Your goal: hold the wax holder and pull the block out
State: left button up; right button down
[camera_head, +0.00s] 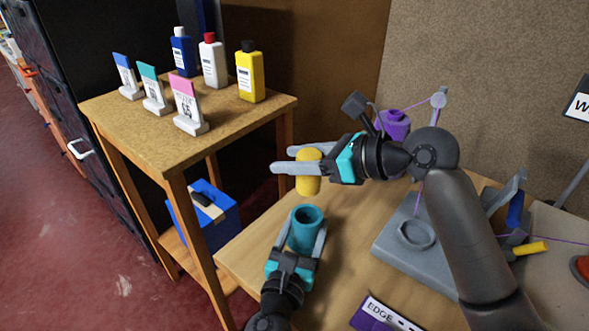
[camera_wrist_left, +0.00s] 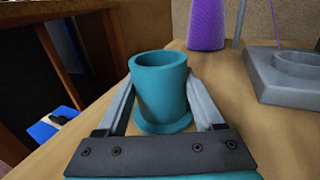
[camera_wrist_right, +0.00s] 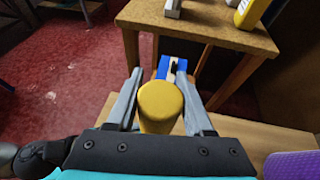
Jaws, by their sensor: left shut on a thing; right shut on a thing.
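The wax holder is a teal open-topped cup (camera_head: 305,230) with a flared base, upright on the wooden table. My left gripper (camera_head: 306,238) is shut on its sides; the left wrist view shows the holder (camera_wrist_left: 158,95) between both fingers, its opening empty as far as I see. The wax block is a yellow cylinder (camera_head: 307,174). My right gripper (camera_head: 296,168) is shut on it and holds it above the holder, clear of its rim. The right wrist view shows the block (camera_wrist_right: 160,104) between the fingers.
A grey machine base (camera_head: 400,245) with a purple thread cone (camera_head: 395,125) stands at the right. A purple EDGE card (camera_head: 380,316) lies at the table's front. A side table (camera_head: 150,140) at the left carries bottles and cards, with a blue box (camera_head: 210,220) below.

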pick_arm(q)
jog(key=o, duration=1.5)
jog(key=shift+s, duration=0.1)
